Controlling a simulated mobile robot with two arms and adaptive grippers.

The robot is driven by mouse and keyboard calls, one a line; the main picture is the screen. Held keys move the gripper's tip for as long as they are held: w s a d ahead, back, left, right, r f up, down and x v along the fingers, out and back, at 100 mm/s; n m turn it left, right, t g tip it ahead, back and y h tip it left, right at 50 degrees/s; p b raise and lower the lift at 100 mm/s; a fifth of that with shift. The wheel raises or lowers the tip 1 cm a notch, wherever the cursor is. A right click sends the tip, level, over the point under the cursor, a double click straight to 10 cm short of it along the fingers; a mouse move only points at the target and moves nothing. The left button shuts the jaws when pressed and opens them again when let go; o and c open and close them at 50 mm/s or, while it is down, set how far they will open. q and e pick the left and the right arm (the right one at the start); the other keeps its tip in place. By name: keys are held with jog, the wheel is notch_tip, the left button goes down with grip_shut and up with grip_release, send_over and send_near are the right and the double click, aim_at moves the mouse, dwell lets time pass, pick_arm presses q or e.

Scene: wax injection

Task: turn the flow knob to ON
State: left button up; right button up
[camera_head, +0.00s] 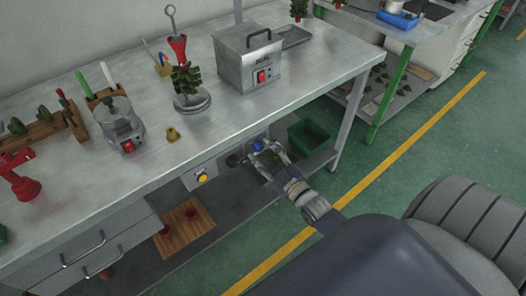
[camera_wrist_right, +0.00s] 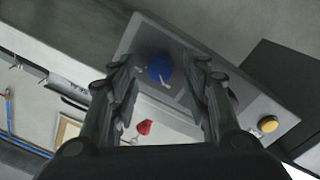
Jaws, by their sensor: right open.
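The blue flow knob (camera_head: 258,146) sits on a grey control panel (camera_head: 222,168) under the front edge of the workbench. In the right wrist view the blue knob (camera_wrist_right: 159,68) shows ahead, between the two fingers, with a small pale pointer on it. My right gripper (camera_head: 264,155) is open and faces the panel, its fingers spread to either side of the knob. The same gripper (camera_wrist_right: 161,78) frames the knob in the wrist view; no contact with it is clear. My left gripper is not in view.
A yellow button (camera_head: 202,177) is on the same panel; it also shows in the wrist view (camera_wrist_right: 268,124). A green bin (camera_head: 309,137) stands under the bench to the right. A metal wax machine (camera_head: 248,60) with a red switch stands on the benchtop above. Green floor is open at right.

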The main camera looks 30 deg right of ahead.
jog(key=shift+w, duration=0.45)
grip_shut()
